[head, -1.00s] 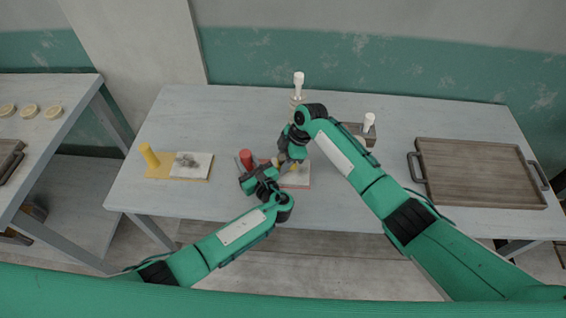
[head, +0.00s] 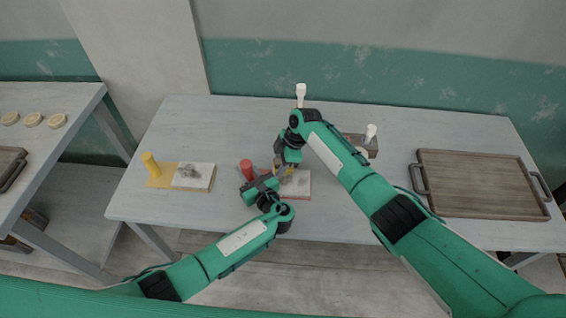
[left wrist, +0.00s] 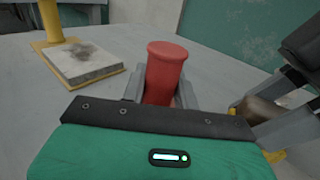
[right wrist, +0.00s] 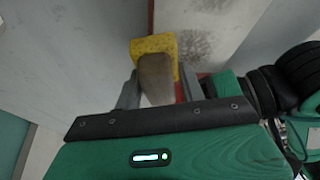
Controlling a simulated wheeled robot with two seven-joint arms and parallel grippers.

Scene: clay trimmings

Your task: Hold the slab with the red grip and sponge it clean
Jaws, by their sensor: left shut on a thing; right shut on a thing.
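The red grip (head: 246,168) stands upright at the left end of a white slab (head: 297,184) on a red-edged base. My left gripper (head: 255,180) is shut on the grip, whose red post (left wrist: 163,75) fills the jaws in the left wrist view. My right gripper (head: 284,172) is shut on the brown handle (right wrist: 157,78) of a yellow sponge (right wrist: 152,45). The sponge is at the slab's left part; I cannot tell whether it touches. Grey smears show on the slab (right wrist: 205,28) in the right wrist view. My arms hide part of it.
A second slab (head: 205,171) with a grey smear lies on a yellow base with a yellow grip (head: 150,163) at left. A wooden tray (head: 480,185) is at right.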

